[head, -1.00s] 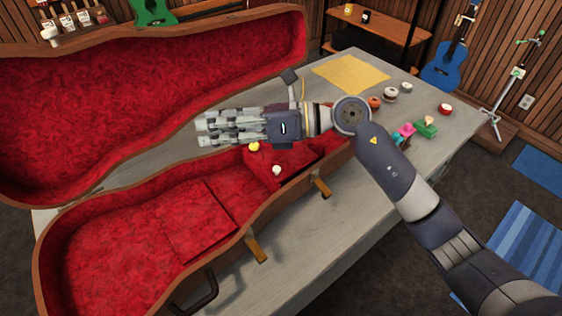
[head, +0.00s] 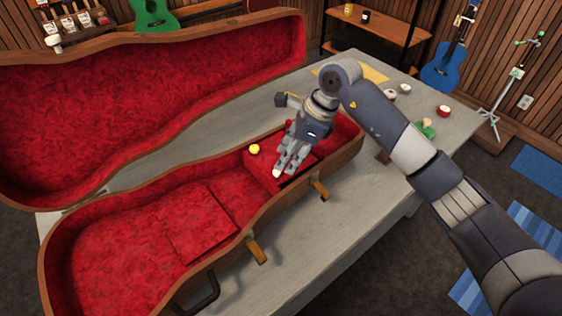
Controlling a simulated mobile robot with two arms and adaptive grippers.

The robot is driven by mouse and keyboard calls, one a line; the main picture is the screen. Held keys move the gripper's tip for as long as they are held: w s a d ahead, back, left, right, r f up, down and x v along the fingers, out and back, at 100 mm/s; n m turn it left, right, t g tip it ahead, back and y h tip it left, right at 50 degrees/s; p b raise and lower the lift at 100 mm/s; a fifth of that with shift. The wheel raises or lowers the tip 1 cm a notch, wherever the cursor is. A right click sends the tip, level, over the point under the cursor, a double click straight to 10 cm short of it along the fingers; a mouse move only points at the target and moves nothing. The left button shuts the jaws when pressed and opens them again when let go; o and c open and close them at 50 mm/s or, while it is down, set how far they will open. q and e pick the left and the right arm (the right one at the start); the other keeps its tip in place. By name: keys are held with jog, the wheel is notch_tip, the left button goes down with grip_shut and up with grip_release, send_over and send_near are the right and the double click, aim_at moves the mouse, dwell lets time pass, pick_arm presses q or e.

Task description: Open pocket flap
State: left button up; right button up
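The open ukulele case (head: 340,165) lies on the table with a red plush lining. A red pocket flap (head: 259,167) lies across its narrow part, looking closed, with a dark gap along its near edge. A small cream knob (head: 276,173) shows at the flap's front edge. My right gripper (head: 283,170) points down over the flap, its fingertips at the knob and partly covering it. I cannot tell whether they touch or grip it. My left gripper is not in view.
A yellow ball (head: 254,148) sits by the flap's left end. A square red panel (head: 205,222) lies in the wide part. The raised lid (head: 150,110) stands behind. Small items, including a red-and-white one (head: 443,111), are on the table's right. The front tabletop is clear.

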aim_at(281, 177)
jog(key=shift+p+x, duration=0.5)
jog(key=shift+x, duration=1.95)
grip_shut()
